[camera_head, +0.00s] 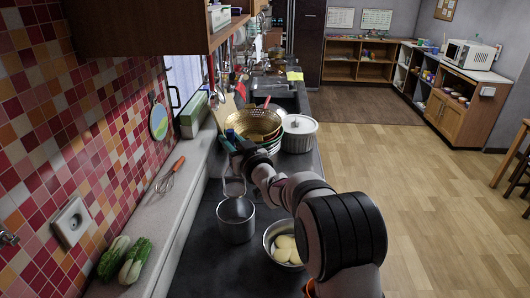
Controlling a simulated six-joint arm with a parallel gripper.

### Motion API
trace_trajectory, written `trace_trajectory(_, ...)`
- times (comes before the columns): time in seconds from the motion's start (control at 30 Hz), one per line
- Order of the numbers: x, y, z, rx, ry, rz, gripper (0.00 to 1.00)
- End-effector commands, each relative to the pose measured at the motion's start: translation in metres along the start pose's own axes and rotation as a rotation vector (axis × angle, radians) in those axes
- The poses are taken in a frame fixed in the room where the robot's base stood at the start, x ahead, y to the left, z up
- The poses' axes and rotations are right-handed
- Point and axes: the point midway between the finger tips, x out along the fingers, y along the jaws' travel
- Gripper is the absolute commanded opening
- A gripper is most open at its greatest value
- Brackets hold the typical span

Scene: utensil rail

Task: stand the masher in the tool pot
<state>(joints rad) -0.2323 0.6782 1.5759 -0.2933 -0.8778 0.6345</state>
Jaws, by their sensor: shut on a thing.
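The tool pot (236,224) is a plain metal cylinder standing upright on the dark counter. My gripper (241,158) is above and just behind it in the picture, shut on the masher. The masher's metal wire part (234,187) hangs down from the gripper at the pot's mouth. I cannot tell whether its lower end is inside the rim or just above it. The masher's handle is mostly hidden by the gripper; a teal piece by the gripper may be part of it.
A metal bowl with pale potatoes (284,249) stands right of the pot, beside my arm. A whisk (168,177) and green vegetables (123,259) are on the left ledge.

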Motion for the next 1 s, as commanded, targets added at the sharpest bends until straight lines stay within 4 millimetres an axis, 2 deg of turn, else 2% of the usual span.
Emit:
trace_trajectory(0.17, 0.004, -0.004, 0.009, -0.005, -0.002, -0.011, 0.0)
trace_trajectory(1.0, 0.003, -0.002, 0.104, -0.004, -0.002, -0.009, 0.0)
